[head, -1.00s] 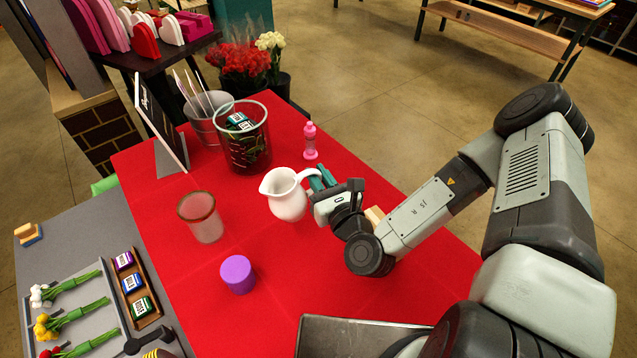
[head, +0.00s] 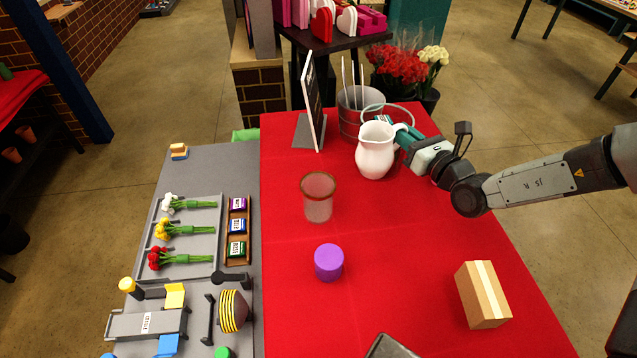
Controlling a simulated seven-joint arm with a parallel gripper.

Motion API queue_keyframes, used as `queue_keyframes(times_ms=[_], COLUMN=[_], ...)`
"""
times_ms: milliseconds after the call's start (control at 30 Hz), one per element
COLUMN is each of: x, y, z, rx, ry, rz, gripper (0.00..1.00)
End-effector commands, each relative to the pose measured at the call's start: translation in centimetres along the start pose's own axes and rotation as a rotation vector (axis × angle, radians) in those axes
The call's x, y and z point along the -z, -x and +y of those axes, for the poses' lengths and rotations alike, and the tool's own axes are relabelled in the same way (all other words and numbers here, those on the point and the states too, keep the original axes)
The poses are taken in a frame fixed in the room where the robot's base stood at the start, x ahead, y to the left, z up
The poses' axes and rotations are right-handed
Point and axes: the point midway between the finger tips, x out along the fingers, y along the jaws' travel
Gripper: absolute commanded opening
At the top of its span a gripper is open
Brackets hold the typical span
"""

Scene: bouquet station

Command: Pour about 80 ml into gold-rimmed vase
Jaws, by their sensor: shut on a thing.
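The white pitcher (head: 375,152) is upright, to the right of and behind the gold-rimmed vase. My gripper (head: 404,137) comes from the right and is shut on the pitcher at its handle side. The fingertips are partly hidden by the pitcher. The pitcher appears raised off the red table, but its height is hard to judge. The vase (head: 318,200) is a frosted tumbler with a brownish-gold rim, upright on the red cloth and apart from the pitcher. The liquid level in the pitcher and vase cannot be made out.
A purple cylinder (head: 328,263) stands in front of the vase. A cardboard box (head: 482,295) lies front right. Cloth between pitcher and vase is clear.

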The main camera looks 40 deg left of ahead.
Motion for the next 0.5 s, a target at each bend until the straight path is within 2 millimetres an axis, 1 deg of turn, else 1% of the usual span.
queue_keyframes(times_ms=[33, 100, 200, 333, 500], x=[-0.8, -1.4, -2.4, -3.4, -4.0], y=[-1.6, -3.3, -5.4, -7.1, -8.1], z=[-0.2, -0.5, -0.9, -1.4, -1.6], rx=[-0.041, -0.086, -0.131, -0.159, -0.171], ry=[-0.001, -0.017, -0.034, -0.053, -0.065], rz=[-0.002, 0.004, 0.011, 0.016, 0.019], gripper=[0.00, 0.00, 0.00, 0.00, 0.00])
